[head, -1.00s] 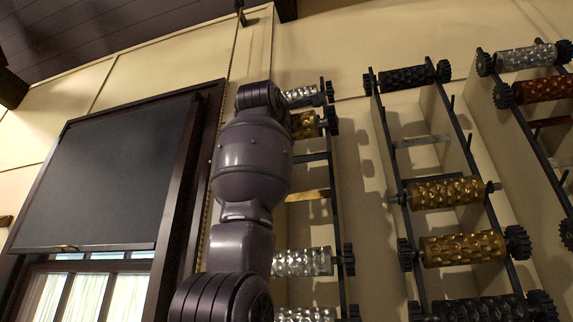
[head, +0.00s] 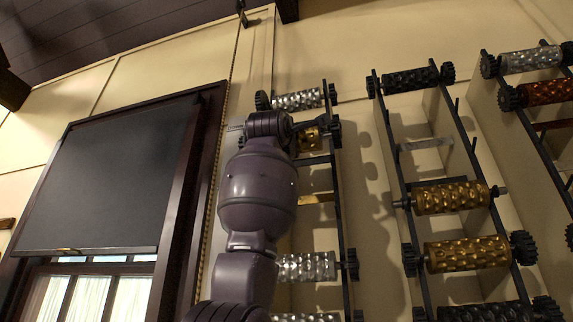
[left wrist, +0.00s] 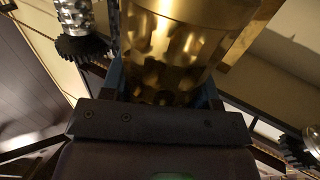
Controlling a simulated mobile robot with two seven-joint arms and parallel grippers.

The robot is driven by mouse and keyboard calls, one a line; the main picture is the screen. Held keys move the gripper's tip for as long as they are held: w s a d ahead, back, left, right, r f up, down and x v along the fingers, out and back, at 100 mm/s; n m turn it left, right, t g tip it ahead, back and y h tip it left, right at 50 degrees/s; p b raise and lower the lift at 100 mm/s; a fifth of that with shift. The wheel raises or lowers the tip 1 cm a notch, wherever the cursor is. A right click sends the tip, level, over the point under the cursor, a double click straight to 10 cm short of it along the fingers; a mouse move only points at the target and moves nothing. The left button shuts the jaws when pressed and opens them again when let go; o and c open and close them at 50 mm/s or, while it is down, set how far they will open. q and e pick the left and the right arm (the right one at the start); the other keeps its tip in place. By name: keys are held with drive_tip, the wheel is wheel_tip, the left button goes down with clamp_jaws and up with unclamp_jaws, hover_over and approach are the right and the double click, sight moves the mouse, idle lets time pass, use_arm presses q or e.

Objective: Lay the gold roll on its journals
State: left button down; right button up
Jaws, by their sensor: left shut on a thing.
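The gold roll (left wrist: 172,48) fills the middle of the left wrist view, its dimpled face between the blue-edged fingers of my left gripper (left wrist: 165,85), which is shut on it. In the head view the gold roll (head: 309,140) shows partly behind my left wrist, with a dark gear at its right end by the right rail (head: 341,170) of the left rack. My left gripper is mostly hidden there behind my arm. Whether the roll's ends touch the rack's journals cannot be told. My right gripper is in neither view.
A silver roll (head: 298,100) sits just above in the same rack, another silver roll (head: 306,267) lower down. A gold strip (head: 316,198) lies between. The middle rack holds a black roll (head: 410,79) and two gold rolls. A dark-framed window (head: 190,170) stands left.

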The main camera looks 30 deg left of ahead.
use_arm(q)
drive_tip(key=w+a+f+p, duration=0.2)
drive_tip(key=w+p, duration=0.1)
drive_tip(key=w, duration=0.6)
drive_tip(key=shift+a+p, duration=0.25)
drive_tip(key=shift+p, duration=0.1)
idle(0.9)
drive_tip(key=shift+w+f, duration=0.1)
